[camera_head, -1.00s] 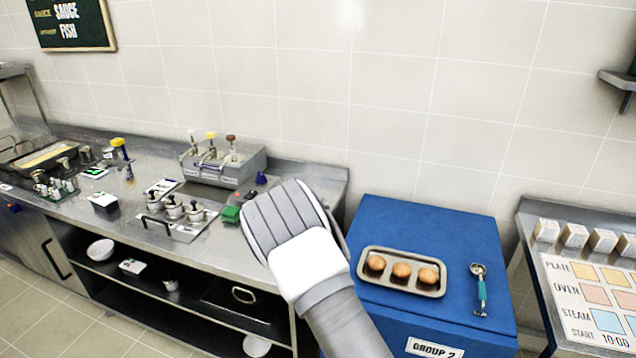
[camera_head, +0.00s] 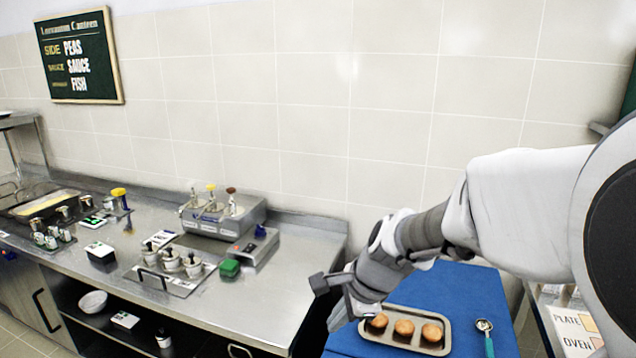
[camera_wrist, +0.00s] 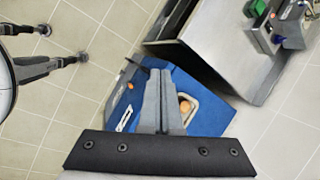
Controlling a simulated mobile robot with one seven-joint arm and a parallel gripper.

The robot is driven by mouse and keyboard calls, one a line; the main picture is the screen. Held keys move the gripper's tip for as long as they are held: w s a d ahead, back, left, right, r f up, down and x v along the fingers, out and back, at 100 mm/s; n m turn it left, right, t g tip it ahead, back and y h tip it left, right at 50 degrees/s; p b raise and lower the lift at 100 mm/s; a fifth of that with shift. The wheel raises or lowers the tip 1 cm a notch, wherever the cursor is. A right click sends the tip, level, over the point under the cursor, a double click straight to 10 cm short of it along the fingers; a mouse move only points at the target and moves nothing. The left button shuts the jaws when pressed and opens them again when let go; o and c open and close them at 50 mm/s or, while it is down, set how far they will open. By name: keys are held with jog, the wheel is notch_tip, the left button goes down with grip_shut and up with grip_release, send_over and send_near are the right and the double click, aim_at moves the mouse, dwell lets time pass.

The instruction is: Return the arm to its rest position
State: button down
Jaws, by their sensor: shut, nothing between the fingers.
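My arm reaches in from the right in the head view, bent, with my gripper (camera_head: 332,298) pointing left and down. It hangs above the left part of the blue cabinet (camera_head: 455,284), beside the end of the steel counter. In the wrist view my gripper (camera_wrist: 159,80) has its fingers together with nothing between them. Below it there are the blue cabinet top (camera_wrist: 205,112) and part of a muffin tin (camera_wrist: 196,104); the fingers hide the rest of the tin.
A muffin tin (camera_head: 440,347) with three brown buns and a teal-handled scoop (camera_head: 487,338) lie on the blue cabinet. The steel counter (camera_head: 250,315) at left bears sauce pumps (camera_head: 222,214), lidded pots (camera_head: 170,262) and a green block (camera_head: 229,268). A board (camera_head: 79,58) hangs on the wall.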

jog(key=s+d+r+n+h, duration=0.1)
jog(key=s+d+r+n, duration=0.2)
jog(key=s+n, duration=0.2)
jog(key=s+d+r+n+t+h, duration=0.1)
jog(key=s+d+r+n, duration=0.2)
jog(key=s, duration=0.4)
jog(key=s+d+r+n+t+h, duration=0.1)
jog(key=s+d+r+n, duration=0.2)
jog(key=n, duration=0.4)
jog(key=s+d, duration=0.1)
jog(key=s, duration=0.1)
jog(key=shift+s+d+n+h, duration=0.3)
jog(key=shift+s+d+h, duration=0.05)
jog(key=shift+s+h, duration=0.05)
jog(key=shift+d, duration=0.1)
